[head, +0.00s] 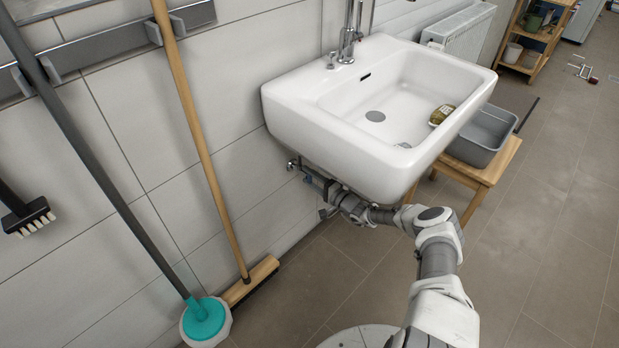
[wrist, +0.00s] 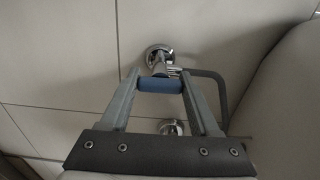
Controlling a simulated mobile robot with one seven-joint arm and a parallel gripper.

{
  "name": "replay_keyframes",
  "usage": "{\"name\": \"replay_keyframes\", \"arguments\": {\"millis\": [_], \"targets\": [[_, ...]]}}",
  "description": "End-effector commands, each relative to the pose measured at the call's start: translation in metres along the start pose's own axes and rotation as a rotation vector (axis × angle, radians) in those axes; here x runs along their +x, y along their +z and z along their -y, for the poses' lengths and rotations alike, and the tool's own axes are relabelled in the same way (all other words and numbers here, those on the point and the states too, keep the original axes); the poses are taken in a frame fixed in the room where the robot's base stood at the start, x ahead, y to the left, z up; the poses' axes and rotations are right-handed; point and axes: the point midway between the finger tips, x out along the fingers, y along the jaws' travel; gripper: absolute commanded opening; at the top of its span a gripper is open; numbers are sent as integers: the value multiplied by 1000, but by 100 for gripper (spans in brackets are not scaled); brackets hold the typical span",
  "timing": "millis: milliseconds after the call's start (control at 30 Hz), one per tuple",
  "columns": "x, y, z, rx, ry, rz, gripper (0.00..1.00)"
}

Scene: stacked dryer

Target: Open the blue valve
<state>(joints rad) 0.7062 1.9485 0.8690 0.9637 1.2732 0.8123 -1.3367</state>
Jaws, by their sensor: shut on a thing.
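The blue valve handle (wrist: 160,85) sits between the fingertips of my gripper (wrist: 160,86) in the wrist view. My gripper is shut on it. The handle lies across the picture, in front of a chrome fitting (wrist: 158,56) on the tiled wall. In the head view my gripper (head: 318,181) reaches under the left side of the sink, close to the wall. The valve handle itself cannot be made out clearly there.
The white sink (head: 300,110) hangs just above my gripper. A second chrome fitting (wrist: 171,128) and a grey bent pipe (wrist: 215,78) are close by. A wooden broom (head: 205,150) and a teal-headed mop (head: 206,318) lean at left. A wooden stool (head: 485,172) holds a grey basin (head: 484,140).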

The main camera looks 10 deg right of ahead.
Motion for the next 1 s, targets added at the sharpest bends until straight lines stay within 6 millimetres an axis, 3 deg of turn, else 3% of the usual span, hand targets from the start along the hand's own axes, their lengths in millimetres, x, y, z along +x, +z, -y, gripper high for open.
{"name": "replay_keyframes", "arguments": {"millis": [33, 200, 567, 767, 1000], "targets": [[-1, -1, -1, -4, 2, 0, 64], [-1, 0, -1, -2, 2, 0, 92], [-5, -1, 1, -1, 1, -1, 92], [-35, -2, 4, 1, 1, -3, 92], [-94, -2, 4, 0, 1, -4, 92]]}}
